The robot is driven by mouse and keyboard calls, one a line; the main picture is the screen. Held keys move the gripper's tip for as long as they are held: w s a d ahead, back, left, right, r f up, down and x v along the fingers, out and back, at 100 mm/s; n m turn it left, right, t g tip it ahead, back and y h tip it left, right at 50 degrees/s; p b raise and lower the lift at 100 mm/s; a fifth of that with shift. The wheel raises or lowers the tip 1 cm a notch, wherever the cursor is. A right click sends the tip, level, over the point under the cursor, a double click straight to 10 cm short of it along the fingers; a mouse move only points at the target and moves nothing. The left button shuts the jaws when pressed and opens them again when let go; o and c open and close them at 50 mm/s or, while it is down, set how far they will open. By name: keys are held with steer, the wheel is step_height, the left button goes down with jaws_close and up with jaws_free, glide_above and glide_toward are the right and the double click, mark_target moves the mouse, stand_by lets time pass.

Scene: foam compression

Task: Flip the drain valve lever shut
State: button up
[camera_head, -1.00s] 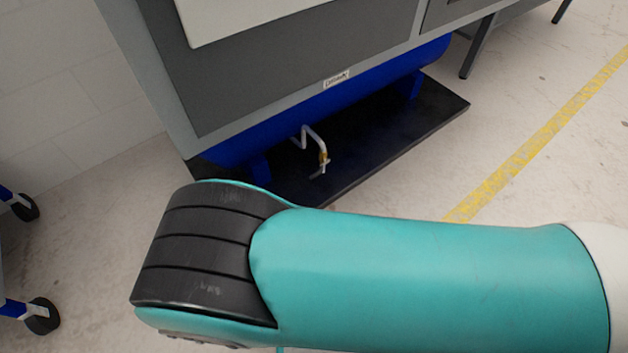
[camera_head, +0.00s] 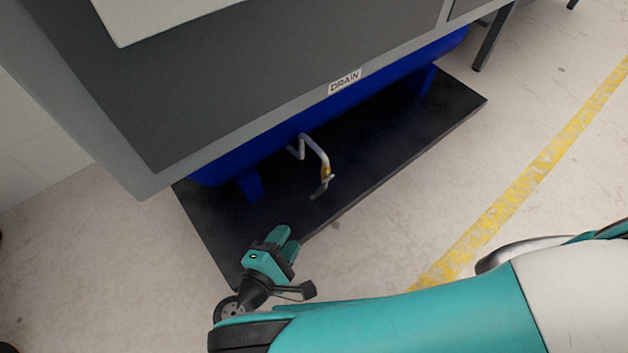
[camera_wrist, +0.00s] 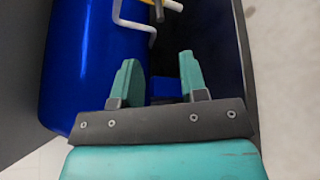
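The drain pipe (camera_head: 316,149) is a thin pale bent tube coming out from under the blue tank (camera_head: 290,124). A brass-coloured valve (camera_head: 326,171) sits near its lower end, with a small pale lever (camera_head: 331,178) that seems to stick out across the pipe. In the wrist view the pipe (camera_wrist: 134,24) and a yellowish part of the valve (camera_wrist: 172,5) show at the top edge, partly cut off. My gripper (camera_head: 287,240) is below and left of the valve, apart from it. In the wrist view its fingers (camera_wrist: 160,72) are spread with nothing between them.
A grey cabinet (camera_head: 250,80) with a "DRAIN" label (camera_head: 345,82) overhangs the tank. A black base plate (camera_head: 390,140) lies under the tank, and a blue foot (camera_head: 250,184) stands on it left of the valve. The floor in front is clear, with a yellow line (camera_head: 530,175).

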mark_target(316, 192)
steer(key=b+x, duration=0.2)
steer(key=x, duration=1.4)
steer(key=shift+w+a+f+b, duration=0.1)
steer(key=shift+w+f+b, duration=0.05)
steer(key=shift+w+b, duration=0.15)
steer(key=shift+c, duration=0.3)
jaws_close()
